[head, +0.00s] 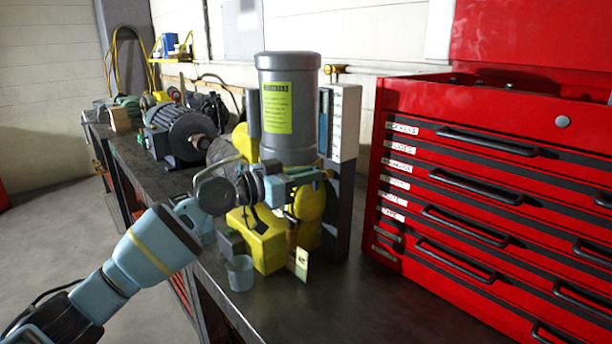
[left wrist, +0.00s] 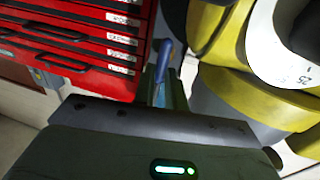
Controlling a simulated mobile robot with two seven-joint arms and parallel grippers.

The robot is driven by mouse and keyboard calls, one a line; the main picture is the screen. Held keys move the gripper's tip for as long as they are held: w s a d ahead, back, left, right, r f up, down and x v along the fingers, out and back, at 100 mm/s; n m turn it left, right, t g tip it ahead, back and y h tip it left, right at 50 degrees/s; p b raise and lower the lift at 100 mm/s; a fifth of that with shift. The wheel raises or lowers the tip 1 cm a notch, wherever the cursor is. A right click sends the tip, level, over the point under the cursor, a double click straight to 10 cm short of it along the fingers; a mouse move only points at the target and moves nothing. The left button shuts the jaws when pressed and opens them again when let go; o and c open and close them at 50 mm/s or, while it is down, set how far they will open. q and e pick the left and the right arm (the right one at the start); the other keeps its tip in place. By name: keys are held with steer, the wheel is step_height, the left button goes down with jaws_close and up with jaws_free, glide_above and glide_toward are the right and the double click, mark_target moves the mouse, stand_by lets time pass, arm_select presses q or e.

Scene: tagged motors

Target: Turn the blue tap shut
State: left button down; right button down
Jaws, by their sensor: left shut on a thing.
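The blue tap (left wrist: 164,58) shows in the left wrist view as a narrow blue lever between my fingers, partly hidden by them. My left gripper (head: 312,176) reaches in front of a yellow pump (head: 262,243) with a grey motor (head: 290,70) on top. It is shut on the blue tap. In the head view the arm and gripper cover most of the tap, so its angle is hard to tell. My right gripper is in neither view.
A red tool chest (head: 480,185) stands close on the right. A clear cup (head: 239,274) and a small yellow tag (head: 299,264) are at the pump's front. Several motors, one dark grey (head: 178,134), line the bench at left. The front bench top (head: 350,305) is clear.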

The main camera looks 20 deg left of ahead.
arm_select(q)
steer(key=m+y, duration=0.1)
steer(key=m, duration=0.4)
steer(key=d+m+y+p, duration=0.1)
steer(key=m, duration=0.4)
steer(key=s+f+m+y+p, duration=0.1)
steer(key=m+y, duration=0.1)
steer(key=m, duration=0.3)
steer(key=shift+d+m, duration=0.3)
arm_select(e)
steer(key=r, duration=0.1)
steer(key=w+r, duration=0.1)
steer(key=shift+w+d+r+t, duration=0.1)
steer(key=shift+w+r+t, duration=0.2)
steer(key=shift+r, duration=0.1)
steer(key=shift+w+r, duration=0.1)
arm_select(q)
steer(key=c, duration=1.5)
jaws_free()
steer(key=shift+o, duration=0.2)
steer(key=v, duration=0.7)
steer(key=shift+s, duration=0.3)
